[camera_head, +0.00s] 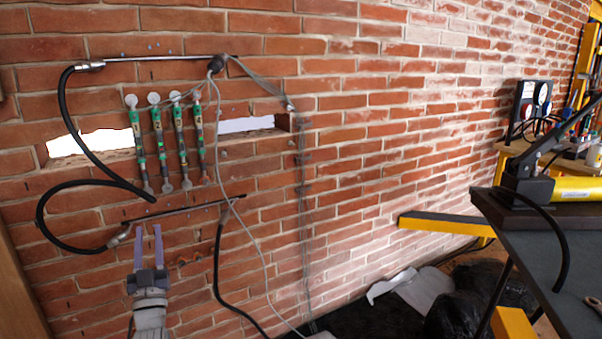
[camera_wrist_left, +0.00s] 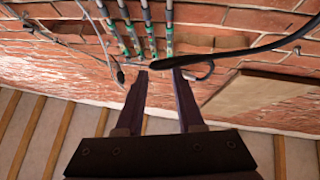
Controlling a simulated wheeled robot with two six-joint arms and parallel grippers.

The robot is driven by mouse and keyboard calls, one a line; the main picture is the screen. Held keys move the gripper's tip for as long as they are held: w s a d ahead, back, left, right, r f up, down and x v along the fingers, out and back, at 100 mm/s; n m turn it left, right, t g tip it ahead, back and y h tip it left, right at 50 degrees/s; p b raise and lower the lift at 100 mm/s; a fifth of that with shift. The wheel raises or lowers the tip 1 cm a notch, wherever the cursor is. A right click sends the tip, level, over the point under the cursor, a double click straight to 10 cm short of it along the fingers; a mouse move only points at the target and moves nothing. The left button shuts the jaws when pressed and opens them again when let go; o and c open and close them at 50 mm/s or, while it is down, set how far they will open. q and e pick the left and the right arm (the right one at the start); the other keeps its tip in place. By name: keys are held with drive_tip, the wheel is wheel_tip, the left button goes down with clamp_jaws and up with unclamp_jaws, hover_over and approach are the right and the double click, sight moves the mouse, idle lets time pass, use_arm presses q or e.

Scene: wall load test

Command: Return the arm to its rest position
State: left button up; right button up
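My left gripper (camera_head: 148,240) is at the lower left of the head view, its two purple fingers pointing up in front of the brick wall (camera_head: 370,130). In the left wrist view the fingers (camera_wrist_left: 161,85) are apart with nothing gripped between them. The fingertips are close to the lower metal rod (camera_head: 185,210) and its black hose (camera_head: 50,195); I cannot tell whether they touch. My right gripper is not in view.
Several green-and-silver gauges (camera_head: 158,140) hang on the wall between the two rods. A dark workbench (camera_head: 560,260) with a hand pump (camera_head: 530,180) stands at right. A yellow beam (camera_head: 435,224) and black bags (camera_head: 450,315) are lower down. The wall's middle is clear.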

use_arm(q)
drive_tip(key=w+d+f+m+g+h, duration=0.2)
drive_tip(key=w+d+f+g+h, duration=0.15)
drive_tip(key=d+f+g, duration=0.45)
drive_tip(key=w+d+f+m+g+h, duration=0.2)
drive_tip(key=d+f+g+h, duration=0.15)
drive_tip(key=d+f, duration=0.8)
drive_tip(key=s+d+f+m+g, duration=0.1)
drive_tip(key=s+d+f+g, duration=0.1)
drive_tip(key=s+f+g, duration=0.3)
drive_tip(key=s+d+f+m+g, duration=0.1)
drive_tip(key=s+d+f, duration=0.2)
drive_tip(key=f, duration=0.3)
drive_tip(key=s+d+f+m+g, duration=0.1)
drive_tip(key=s+d+f+g, duration=0.15)
drive_tip(key=s, duration=0.45)
drive_tip(key=s+d+f+g, duration=0.1)
drive_tip(key=s+f+g, duration=0.1)
drive_tip(key=s+g, duration=0.35)
wheel_tip(320, 180, up, 38)
drive_tip(key=s+p, duration=0.2)
drive_tip(key=p, duration=3.7)
drive_tip(key=shift+s+d+r+t+y, duration=0.15)
drive_tip(key=shift+s+r+t+y, duration=0.1)
drive_tip(key=shift+t+y, duration=0.2)
